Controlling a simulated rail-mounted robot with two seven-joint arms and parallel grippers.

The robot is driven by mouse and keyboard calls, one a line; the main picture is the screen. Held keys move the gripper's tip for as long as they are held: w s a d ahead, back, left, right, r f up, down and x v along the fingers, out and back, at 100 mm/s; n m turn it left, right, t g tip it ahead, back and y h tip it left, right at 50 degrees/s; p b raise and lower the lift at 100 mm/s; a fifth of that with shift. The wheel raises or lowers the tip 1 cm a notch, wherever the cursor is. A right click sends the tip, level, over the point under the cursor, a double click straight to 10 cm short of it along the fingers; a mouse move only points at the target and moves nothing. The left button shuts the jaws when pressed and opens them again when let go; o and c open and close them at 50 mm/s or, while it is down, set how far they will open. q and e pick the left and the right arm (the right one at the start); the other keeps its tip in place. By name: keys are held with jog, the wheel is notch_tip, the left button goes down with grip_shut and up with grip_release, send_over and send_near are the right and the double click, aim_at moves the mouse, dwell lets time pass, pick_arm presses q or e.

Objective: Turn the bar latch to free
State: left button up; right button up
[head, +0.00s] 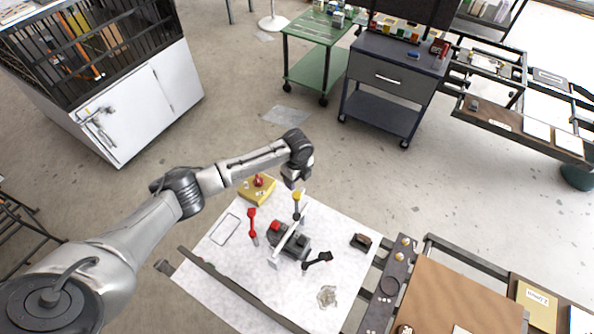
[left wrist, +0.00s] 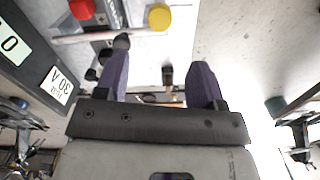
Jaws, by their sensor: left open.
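A dark device (head: 291,241) with a red part lies on the white sheet, and a pale bar (head: 284,246) runs across it; this may be the bar latch. A lever with a yellow knob (head: 297,196) is at its far side, a red-handled lever (head: 252,224) at left and a black-handled lever (head: 318,259) at right. My left gripper (head: 292,182) is just beyond the yellow knob in the picture. In the left wrist view its purple fingers (left wrist: 160,80) are apart with nothing gripped. The yellow knob (left wrist: 159,17) and pale bar (left wrist: 99,36) are ahead of the fingers. My right gripper is out of view.
A yellow box (head: 258,192) with a red knob stands at the sheet's far left. A small dark block (head: 361,241) is on the right. A dark rail (head: 225,283) crosses the sheet's near left side. Labels reading "0" and "30 A" (left wrist: 57,86) show in the left wrist view.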

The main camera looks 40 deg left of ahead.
pick_arm(q)
jog(key=shift+r, duration=1.6)
